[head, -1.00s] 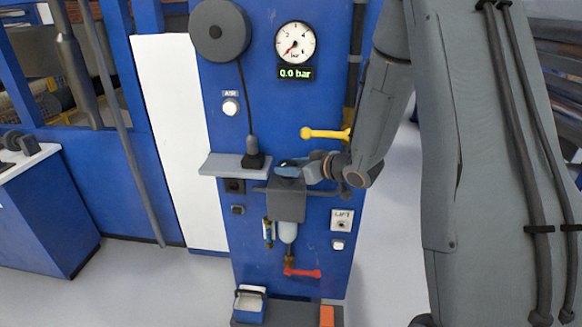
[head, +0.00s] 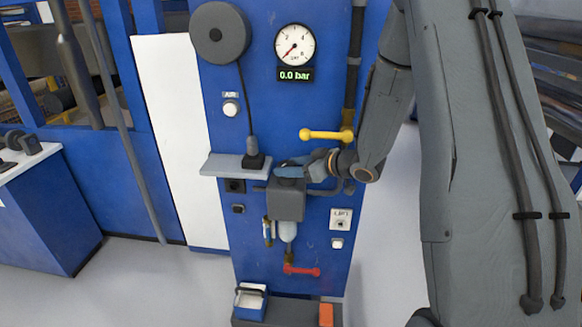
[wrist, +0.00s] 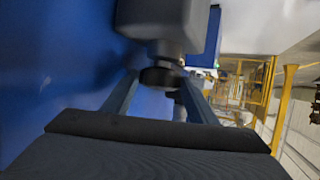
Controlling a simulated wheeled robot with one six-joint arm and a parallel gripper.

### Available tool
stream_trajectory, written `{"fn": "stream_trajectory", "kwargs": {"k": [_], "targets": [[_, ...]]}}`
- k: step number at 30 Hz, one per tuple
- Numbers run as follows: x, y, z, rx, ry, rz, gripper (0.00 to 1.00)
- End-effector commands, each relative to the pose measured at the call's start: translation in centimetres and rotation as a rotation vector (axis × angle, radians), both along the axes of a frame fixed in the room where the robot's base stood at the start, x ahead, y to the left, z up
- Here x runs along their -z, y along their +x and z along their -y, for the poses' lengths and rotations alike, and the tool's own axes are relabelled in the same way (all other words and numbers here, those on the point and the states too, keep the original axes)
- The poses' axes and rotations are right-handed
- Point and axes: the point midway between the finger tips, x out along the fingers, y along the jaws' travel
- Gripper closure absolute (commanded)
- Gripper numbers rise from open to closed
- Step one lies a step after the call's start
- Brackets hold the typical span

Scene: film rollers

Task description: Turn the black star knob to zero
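The black star knob (wrist: 160,77) shows in the wrist view as a dark round shape against the grey regulator body (wrist: 165,22). In the head view, the regulator (head: 286,202) is on the blue panel, and my gripper (head: 291,168) is at its top, mostly hiding the knob. In the wrist view, my gripper's two fingers (wrist: 158,90) are apart, one on each side of the knob. A gap shows on the left; I cannot tell whether the right finger touches. The gauge (head: 295,45) needle points low left, and the display (head: 297,74) reads 0.0 bar.
A grey shelf (head: 225,165) with a dark plug is left of my gripper. A yellow lever (head: 325,134) is just above my wrist. A clear bowl (head: 288,231) and red lever (head: 301,270) are below the regulator. The floor to the right is open.

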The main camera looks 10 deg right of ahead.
Motion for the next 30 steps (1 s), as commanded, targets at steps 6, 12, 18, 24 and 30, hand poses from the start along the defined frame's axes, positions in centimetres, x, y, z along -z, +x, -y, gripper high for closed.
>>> {"fn": "stream_trajectory", "kwargs": {"k": [6, 12, 18, 24, 30], "targets": [[0.0, -0.1, 0.1, 0.001, -0.001, -0.001, 0.48], [-0.9, -1.7, 1.6, 0.004, 0.0, 0.0, 0.48], [-2.1, -4.0, 3.5, 0.003, -0.002, 0.002, 0.48], [-2.9, -5.4, 4.5, 0.001, 0.0, 0.0, 0.48], [-2.9, -5.6, 4.6, -0.001, 0.0, -0.001, 0.48]]}}
